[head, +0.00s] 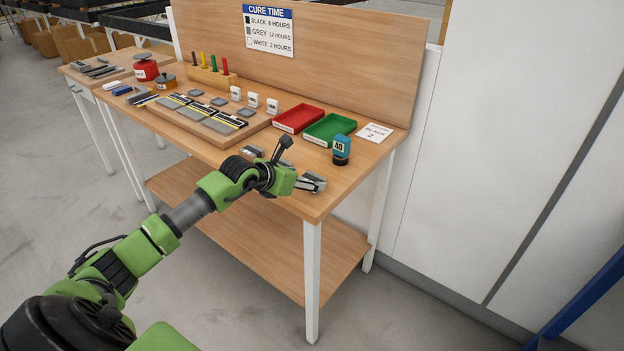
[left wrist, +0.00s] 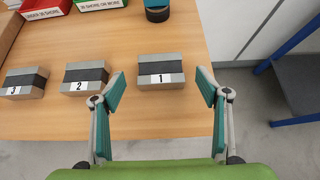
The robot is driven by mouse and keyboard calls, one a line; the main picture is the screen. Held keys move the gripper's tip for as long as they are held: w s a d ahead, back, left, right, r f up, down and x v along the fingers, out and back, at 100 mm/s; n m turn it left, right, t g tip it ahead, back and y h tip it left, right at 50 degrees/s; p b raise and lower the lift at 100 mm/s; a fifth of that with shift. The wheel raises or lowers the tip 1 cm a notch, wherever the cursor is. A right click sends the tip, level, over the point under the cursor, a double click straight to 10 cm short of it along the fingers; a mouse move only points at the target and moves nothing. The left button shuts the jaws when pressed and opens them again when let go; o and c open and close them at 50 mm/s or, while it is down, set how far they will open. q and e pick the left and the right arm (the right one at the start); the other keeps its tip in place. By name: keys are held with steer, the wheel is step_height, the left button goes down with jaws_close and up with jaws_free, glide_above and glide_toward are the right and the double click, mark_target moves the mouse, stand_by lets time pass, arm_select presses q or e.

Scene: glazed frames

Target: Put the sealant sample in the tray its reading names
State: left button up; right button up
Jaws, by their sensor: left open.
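Three grey blocks, each with a black band across the middle and a number label, stand in a row near the bench's front edge: sample 1 (left wrist: 161,74), sample 2 (left wrist: 86,77) and sample 3 (left wrist: 25,82). My left gripper (left wrist: 162,92) is open and empty, its fingers to either side of sample 1 and nearer the camera, apart from it. The head view shows this gripper (head: 303,166) over the bench's front edge, partly hiding the samples. A red tray (head: 299,118) reads under 30 shore; a green tray (head: 330,129) reads 30 shore or more.
A blue and black gauge showing 40 (head: 341,150) stands in front of the green tray. A card (head: 374,133) reads black 2. The cure time sign (head: 268,30) gives black 6, grey 12, white 2 hours. A wooden board (head: 257,125) with strips lies left.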

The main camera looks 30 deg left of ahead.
mark_target(311, 179)
arm_select(q)
steer(key=shift+x, duration=1.55)
steer(key=shift+r, duration=0.1)
steer(key=c, duration=1.3)
steer(key=shift+c, duration=0.6)
steer(key=shift+r, duration=0.1)
